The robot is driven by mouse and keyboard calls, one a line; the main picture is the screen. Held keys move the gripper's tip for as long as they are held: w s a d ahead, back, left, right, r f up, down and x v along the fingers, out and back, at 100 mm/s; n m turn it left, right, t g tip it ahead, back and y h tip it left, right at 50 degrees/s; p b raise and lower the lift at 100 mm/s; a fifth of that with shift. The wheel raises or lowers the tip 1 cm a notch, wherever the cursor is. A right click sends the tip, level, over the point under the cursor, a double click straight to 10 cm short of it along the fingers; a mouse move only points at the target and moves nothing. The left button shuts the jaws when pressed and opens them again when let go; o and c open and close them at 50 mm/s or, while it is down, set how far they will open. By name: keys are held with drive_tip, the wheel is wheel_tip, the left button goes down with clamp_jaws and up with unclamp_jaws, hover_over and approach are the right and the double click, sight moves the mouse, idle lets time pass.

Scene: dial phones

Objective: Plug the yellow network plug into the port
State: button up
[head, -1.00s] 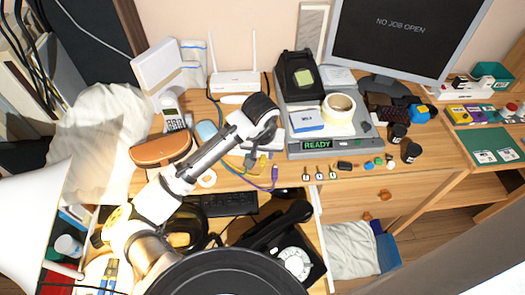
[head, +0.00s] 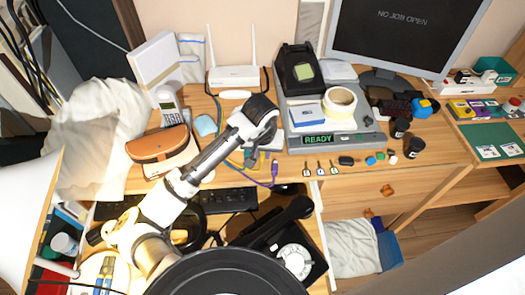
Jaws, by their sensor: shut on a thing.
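My gripper (head: 254,160) is small and dark in the head view. It points down over the front part of the desk, below the black wrist joint. It is shut on the yellow network plug (head: 248,157), of which only a bit of yellow shows beside the fingers. The plug's tip is hidden. A white box (head: 274,143) lies just right of the gripper, partly behind the wrist. A white router (head: 234,77) with two antennas stands at the back of the desk. No port opening can be made out in this view.
A grey device with a READY display (head: 318,139) stands right of the gripper. A purple-ended cable (head: 274,174) hangs near the desk's front edge.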

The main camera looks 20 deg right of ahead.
drive_tip(key=shift+s+a, duration=0.1)
drive_tip(key=shift+s, duration=0.05)
idle(0.3)
drive_tip(key=shift+s+a, duration=0.25)
drive_tip(key=shift+s, duration=0.2)
drive_tip(key=shift+s+a, duration=0.2)
drive_tip(key=shift+s, duration=0.25)
drive_tip(key=shift+r, duration=0.1)
drive_tip(key=shift+r+p, duration=1.65)
drive_tip(key=shift+r, duration=0.3)
drive_tip(key=shift+a, duration=0.15)
